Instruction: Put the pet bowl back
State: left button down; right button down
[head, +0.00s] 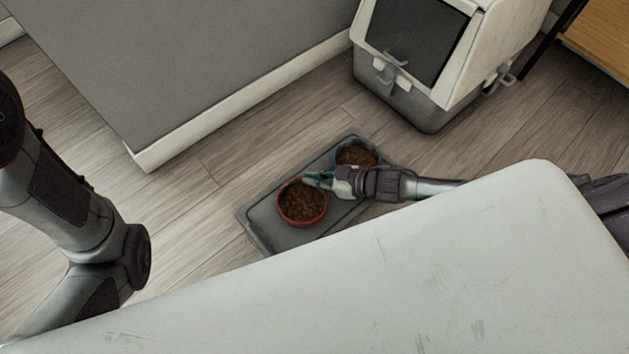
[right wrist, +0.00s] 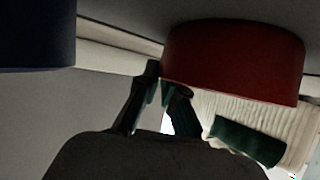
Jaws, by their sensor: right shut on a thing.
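A red pet bowl (head: 301,204) full of brown kibble is at the front part of a grey feeding tray (head: 262,226) on the floor. Its red side also shows large in the right wrist view (right wrist: 235,62). My right gripper (head: 319,180) reaches in from the right and is shut on the rim of the red bowl; its fingers show at the bowl's edge in the right wrist view (right wrist: 166,88). I cannot tell whether the bowl rests fully on the tray. A blue bowl (head: 356,155) with kibble stands on the tray's far part. My left gripper is out of view.
A white and grey litter box (head: 408,100) stands behind the tray to the right. A grey island side with a white baseboard (head: 245,97) is at the upper left. Wooden floor (head: 185,215) is clear left of the tray.

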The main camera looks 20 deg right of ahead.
jog(key=c, duration=1.3)
grip_release()
